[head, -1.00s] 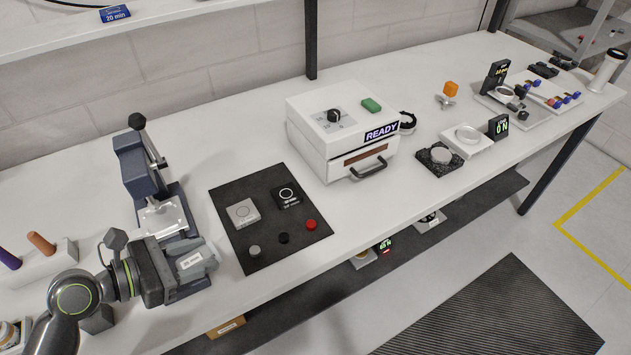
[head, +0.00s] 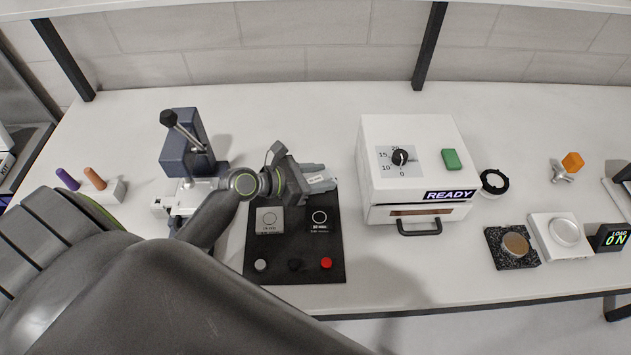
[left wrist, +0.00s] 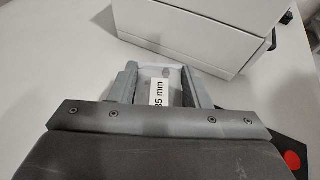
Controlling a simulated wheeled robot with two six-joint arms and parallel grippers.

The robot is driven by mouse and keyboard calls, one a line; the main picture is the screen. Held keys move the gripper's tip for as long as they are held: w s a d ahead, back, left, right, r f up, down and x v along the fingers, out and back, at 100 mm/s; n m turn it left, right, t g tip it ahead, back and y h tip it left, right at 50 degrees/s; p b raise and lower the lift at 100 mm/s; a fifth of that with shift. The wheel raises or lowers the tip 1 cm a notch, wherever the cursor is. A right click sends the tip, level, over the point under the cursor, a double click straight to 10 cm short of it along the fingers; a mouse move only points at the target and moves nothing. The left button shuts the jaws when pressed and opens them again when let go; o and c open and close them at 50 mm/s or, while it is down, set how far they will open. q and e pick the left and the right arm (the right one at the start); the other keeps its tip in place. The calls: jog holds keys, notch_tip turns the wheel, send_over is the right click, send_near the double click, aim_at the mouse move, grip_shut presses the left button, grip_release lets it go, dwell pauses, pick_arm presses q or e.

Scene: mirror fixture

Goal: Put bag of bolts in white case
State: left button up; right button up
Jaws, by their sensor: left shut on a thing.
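My left gripper (head: 322,176) is shut on a pale, partly clear thing with a white label, held above the back edge of the dark mat. In the left wrist view this held thing (left wrist: 158,72) sits between the fingers (left wrist: 160,85), and its label reads "35 mm". It may be the bag, but I cannot make out bolts in it. A white boxy case (head: 412,150) with a dial, a READY display and a black front handle stands just right of the gripper. It also shows in the left wrist view (left wrist: 205,35). My right gripper is not in view.
A blue press (head: 183,150) and a holder with two coloured handles (head: 105,190) stand left. Clear bench lies behind the gripper.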

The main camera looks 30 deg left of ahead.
pick_arm(q)
jog(key=shift+f, duration=0.45)
jog(key=f, duration=0.2)
jog(key=shift+w+d+f, duration=0.1)
jog(key=shift+w+f, duration=0.1)
jog(key=shift+f, duration=0.45)
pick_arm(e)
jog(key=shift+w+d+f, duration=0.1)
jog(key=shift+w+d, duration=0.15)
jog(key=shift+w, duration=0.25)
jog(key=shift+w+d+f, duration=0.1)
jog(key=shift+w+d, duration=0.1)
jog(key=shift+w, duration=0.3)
pick_arm(q)
jog(key=shift+b, duration=0.3)
jog(key=o, duration=0.6)
jog(key=shift+f, duration=0.15)
jog(key=o, duration=0.4)
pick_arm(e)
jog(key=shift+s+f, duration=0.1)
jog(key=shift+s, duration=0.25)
